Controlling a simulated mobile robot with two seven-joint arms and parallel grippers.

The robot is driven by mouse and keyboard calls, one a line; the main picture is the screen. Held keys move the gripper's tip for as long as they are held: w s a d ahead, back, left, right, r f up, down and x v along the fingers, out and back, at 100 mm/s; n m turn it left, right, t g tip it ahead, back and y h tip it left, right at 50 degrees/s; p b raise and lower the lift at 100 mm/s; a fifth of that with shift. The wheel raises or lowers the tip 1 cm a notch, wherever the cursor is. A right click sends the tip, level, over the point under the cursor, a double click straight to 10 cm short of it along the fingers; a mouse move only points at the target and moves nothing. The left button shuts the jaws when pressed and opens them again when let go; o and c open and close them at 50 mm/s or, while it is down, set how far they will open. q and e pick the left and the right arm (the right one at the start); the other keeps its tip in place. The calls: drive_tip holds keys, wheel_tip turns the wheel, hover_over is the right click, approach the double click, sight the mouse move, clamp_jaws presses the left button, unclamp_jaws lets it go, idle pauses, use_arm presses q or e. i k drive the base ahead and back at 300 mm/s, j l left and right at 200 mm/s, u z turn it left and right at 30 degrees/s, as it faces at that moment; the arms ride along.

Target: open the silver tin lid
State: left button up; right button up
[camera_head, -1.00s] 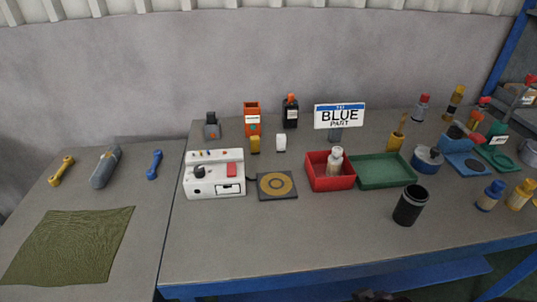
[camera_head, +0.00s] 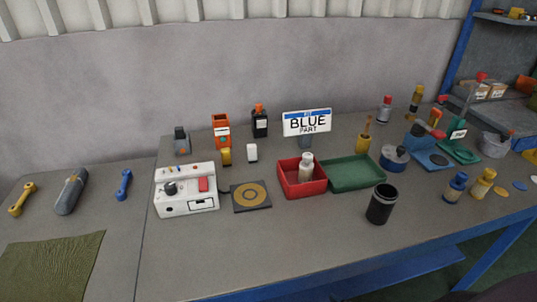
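No thing in view can be surely told as the silver tin. A grey, round, tin-like container (camera_head: 495,144) stands at the right end of the bench, and it is too small to tell whether it has a lid on. A blue round pot (camera_head: 394,158) with a greyish top and a dark knob stands right of the green tray. Neither of my grippers shows in the head view.
The grey bench (camera_head: 300,235) has a clear front strip. On it are a white control box (camera_head: 186,195), a red bin (camera_head: 302,185), a green tray (camera_head: 355,174), a black cup (camera_head: 381,204) and several bottles. A blue post (camera_head: 462,60) and shelf stand at right.

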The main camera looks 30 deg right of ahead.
sight(398, 154)
drive_tip(key=k+l+z, duration=0.1)
drive_tip(key=z, duration=0.4)
drive_tip(key=k+l+z, duration=0.2)
drive_tip(key=z, duration=0.25)
drive_tip(key=k+l+z, duration=0.15)
drive_tip(key=z, duration=0.35)
drive_tip(key=l, duration=0.1)
